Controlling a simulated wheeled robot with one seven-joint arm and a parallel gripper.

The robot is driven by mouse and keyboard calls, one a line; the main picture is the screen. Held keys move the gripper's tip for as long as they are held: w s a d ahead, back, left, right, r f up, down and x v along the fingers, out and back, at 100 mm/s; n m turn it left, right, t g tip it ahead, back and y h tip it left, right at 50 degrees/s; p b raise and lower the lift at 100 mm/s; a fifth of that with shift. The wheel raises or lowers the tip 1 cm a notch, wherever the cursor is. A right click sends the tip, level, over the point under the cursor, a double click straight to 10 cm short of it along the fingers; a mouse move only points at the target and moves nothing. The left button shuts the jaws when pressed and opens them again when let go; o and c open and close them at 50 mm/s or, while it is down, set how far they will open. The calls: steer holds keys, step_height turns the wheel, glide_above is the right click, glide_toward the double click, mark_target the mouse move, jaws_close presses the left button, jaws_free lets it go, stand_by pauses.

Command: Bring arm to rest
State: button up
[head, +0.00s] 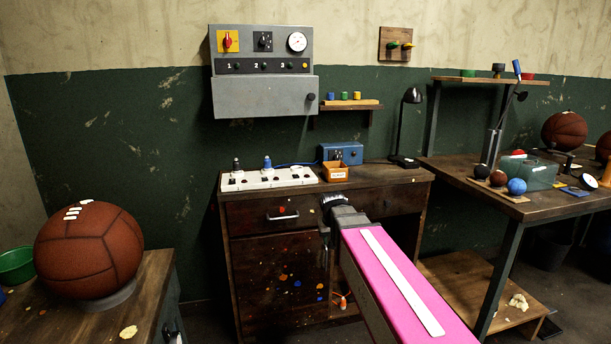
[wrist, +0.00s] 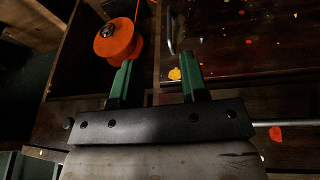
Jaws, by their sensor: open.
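My arm, pink with a white stripe, reaches from the bottom of the head view toward the front of the wooden desk (head: 385,178). My gripper (wrist: 157,75) shows in the wrist view with two green fingers spread apart and nothing between them. In the head view, the end of my arm is in front of the desk's top edge and drawers; the fingers cannot be made out there. In the wrist view an orange round spool-like thing (wrist: 118,42) lies beyond the left finger; I cannot tell whether they touch.
A leather ball (head: 90,250) sits on a ring on the left bench (head: 150,290). A white power strip (head: 262,180), a blue box (head: 342,153) and a black lamp (head: 408,130) stand on the desk. The right table (head: 545,208) holds several small balls.

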steer(key=s+d+f+g, duration=0.1)
steer(key=s+d+f, duration=0.3)
steer(key=s+f, duration=0.3)
steer(key=s+d+f+m+g, duration=0.1)
steer(key=s+d+f+g, duration=0.1)
steer(key=s+d+f, duration=0.3)
steer(key=s+f, duration=0.3)
steer(key=shift+d+f+y, duration=0.15)
steer(key=shift+d+y, duration=0.05)
steer(key=shift+y, duration=0.1)
steer(key=shift+s, duration=0.1)
